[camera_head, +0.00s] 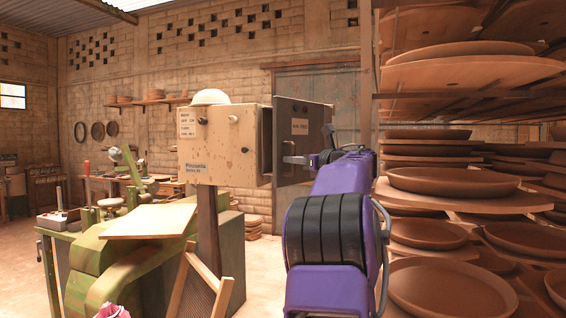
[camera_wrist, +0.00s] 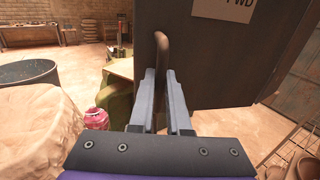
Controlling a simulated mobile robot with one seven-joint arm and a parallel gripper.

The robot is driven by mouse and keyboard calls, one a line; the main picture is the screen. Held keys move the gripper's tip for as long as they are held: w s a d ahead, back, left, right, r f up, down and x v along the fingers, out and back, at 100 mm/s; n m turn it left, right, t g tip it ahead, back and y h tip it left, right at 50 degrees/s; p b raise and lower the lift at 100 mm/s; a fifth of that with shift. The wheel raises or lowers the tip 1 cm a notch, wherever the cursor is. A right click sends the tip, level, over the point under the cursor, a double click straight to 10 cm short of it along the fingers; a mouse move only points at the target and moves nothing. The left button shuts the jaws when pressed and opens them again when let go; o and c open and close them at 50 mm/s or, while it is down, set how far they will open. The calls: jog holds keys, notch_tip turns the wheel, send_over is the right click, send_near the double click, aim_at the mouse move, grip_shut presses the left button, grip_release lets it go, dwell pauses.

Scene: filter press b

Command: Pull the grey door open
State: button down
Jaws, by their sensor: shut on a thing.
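The grey door (camera_head: 300,122) belongs to a beige metal cabinet (camera_head: 218,150). It stands out at an angle from the cabinet's right side, and a gap with part of the interior shows between them. A pale label is on the door. In the wrist view the door (camera_wrist: 215,65) fills the upper right, with a curved brown handle (camera_wrist: 162,48) at its left. My gripper (camera_wrist: 160,78) is shut on this handle, one finger on each side. In the head view my gripper (camera_head: 298,159) is at the door's face, and the handle is hard to make out.
Racks of clay dishes (camera_head: 440,180) stand close on the right of my purple arm. A green machine (camera_head: 120,250) with a board stands below and left of the cabinet. In the wrist view a pale lumpy mass (camera_wrist: 40,130) and a dark round tub (camera_wrist: 28,77) are at the left.

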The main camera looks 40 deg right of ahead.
jog(key=shift+s+d+r, duration=0.1)
jog(key=shift+s+d, duration=0.05)
jog(key=shift+s, duration=0.15)
jog(key=c, duration=0.9)
grip_release()
jog(key=p, duration=0.4)
send_near(286, 124)
jog(key=w, duration=0.5)
jog(key=shift+w+d, duration=0.15)
jog(key=shift+w, duration=0.05)
